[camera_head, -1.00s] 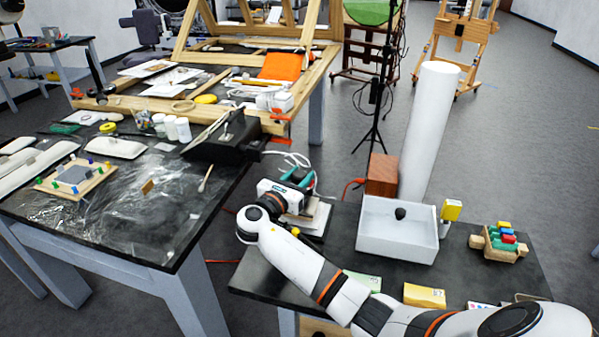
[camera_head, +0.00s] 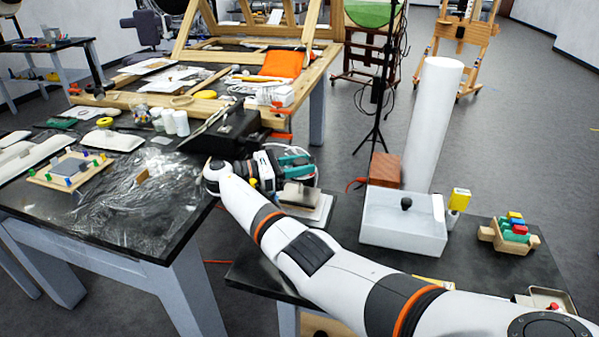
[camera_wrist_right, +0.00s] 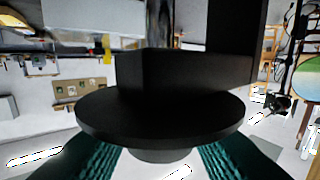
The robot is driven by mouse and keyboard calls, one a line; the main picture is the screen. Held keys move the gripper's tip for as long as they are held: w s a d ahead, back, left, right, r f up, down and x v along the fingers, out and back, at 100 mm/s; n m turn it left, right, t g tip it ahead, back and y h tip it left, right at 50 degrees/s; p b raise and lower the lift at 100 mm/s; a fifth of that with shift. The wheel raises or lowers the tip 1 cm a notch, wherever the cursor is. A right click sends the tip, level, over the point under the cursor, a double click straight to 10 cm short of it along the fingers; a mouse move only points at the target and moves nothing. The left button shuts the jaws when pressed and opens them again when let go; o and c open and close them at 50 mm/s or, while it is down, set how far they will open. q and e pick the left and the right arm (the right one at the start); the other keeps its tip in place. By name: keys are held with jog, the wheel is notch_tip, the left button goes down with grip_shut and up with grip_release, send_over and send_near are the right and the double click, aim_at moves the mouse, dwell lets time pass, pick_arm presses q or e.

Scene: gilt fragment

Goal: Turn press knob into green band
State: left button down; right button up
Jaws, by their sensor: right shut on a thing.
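The press, a small block on a pale base (camera_head: 305,207), stands at the left end of the low black table. My right gripper (camera_head: 291,166), with teal fingers, is at its upper side. In the right wrist view a broad black disc (camera_wrist_right: 160,117) with a black block behind it fills the middle. The disc and fingers hide most of the knob. I cannot make out a green band or the knob's angle. My left gripper is out of view.
A white box (camera_head: 390,234) with a black ball-like piece stands right of the press. Farther right are a yellow block (camera_head: 460,199) and a wooden toy (camera_head: 509,235) with coloured pieces. A cluttered dark table (camera_head: 120,215) lies left. My right arm crosses the low table's front.

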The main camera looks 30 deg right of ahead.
jog(key=shift+f+g, duration=0.1)
jog(key=shift+g, duration=0.2)
jog(key=o, duration=1)
jog(key=shift+d, duration=0.1)
